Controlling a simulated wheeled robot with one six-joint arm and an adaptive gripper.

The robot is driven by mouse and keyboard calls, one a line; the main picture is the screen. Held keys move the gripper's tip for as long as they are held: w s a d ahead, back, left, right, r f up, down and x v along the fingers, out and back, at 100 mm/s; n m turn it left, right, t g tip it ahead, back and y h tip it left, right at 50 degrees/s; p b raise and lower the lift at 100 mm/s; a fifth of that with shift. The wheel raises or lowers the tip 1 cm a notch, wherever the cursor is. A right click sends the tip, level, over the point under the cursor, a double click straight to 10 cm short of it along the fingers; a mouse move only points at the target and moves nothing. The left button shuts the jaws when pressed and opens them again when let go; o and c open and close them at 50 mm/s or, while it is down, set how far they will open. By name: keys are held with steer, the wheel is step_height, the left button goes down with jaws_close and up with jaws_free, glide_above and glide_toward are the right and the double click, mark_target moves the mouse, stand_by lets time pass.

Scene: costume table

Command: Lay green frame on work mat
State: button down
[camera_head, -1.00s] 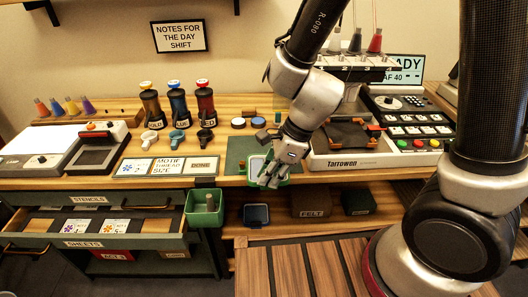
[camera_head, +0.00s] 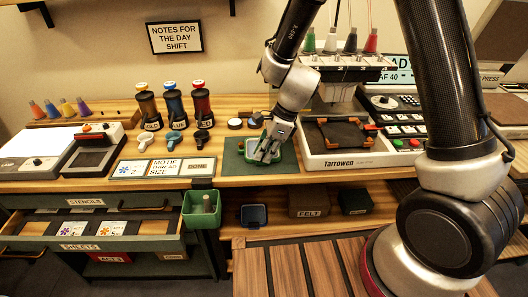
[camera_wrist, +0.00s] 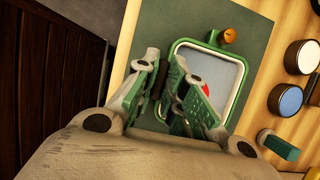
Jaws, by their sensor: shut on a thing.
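The green frame (camera_wrist: 247,82) is a rounded rectangle around a pale grey-blue panel with a small red mark on it. My gripper (camera_head: 266,155) is shut on the near edge of the green frame. In the wrist view, my gripper's fingers (camera_wrist: 180,92) cover that edge and part of the panel. The frame is over the dark green work mat (camera_head: 233,164), which also shows in the wrist view (camera_wrist: 160,32). It looks flat and close to the mat; I cannot tell whether it touches. An orange-brown knob (camera_wrist: 229,36) sits at the frame's far edge.
Round tins (camera_wrist: 301,57) and a small green block (camera_wrist: 279,145) lie beside the mat. The Tarrowen machine (camera_head: 350,162) stands close on the right. Cards (camera_head: 165,168) lie to the left. A green bin (camera_head: 202,210) hangs at the table's front edge.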

steer(key=c, duration=1.5)
jaws_free()
steer(key=shift+f, duration=0.1)
steer(key=v, duration=1.2)
steer(key=s+d+r+n+t+h, duration=0.1)
steer(key=s+d+r+n, duration=0.25)
steer(key=d+r, duration=0.3)
steer(key=s+d+r+n+t, duration=0.1)
steer(key=s+d+r+n, duration=0.2)
steer(key=d+r+n, duration=0.3)
steer(key=s+d+r+n+h, duration=0.1)
steer(key=s+d+n, duration=0.2)
steer(key=s+d, duration=0.1)
steer(key=s+d+r+n+t+h, duration=0.1)
steer(key=s+d+n, duration=0.2)
steer(key=s+d, duration=0.1)
steer(key=s+d+r+n+t+h, duration=0.1)
steer(key=s+d+n, duration=0.2)
steer(key=s+d, duration=0.1)
steer(key=shift+s+d+r+h, duration=0.15)
steer(key=shift+s+d+h, duration=0.2)
steer(key=shift+d, duration=0.25)
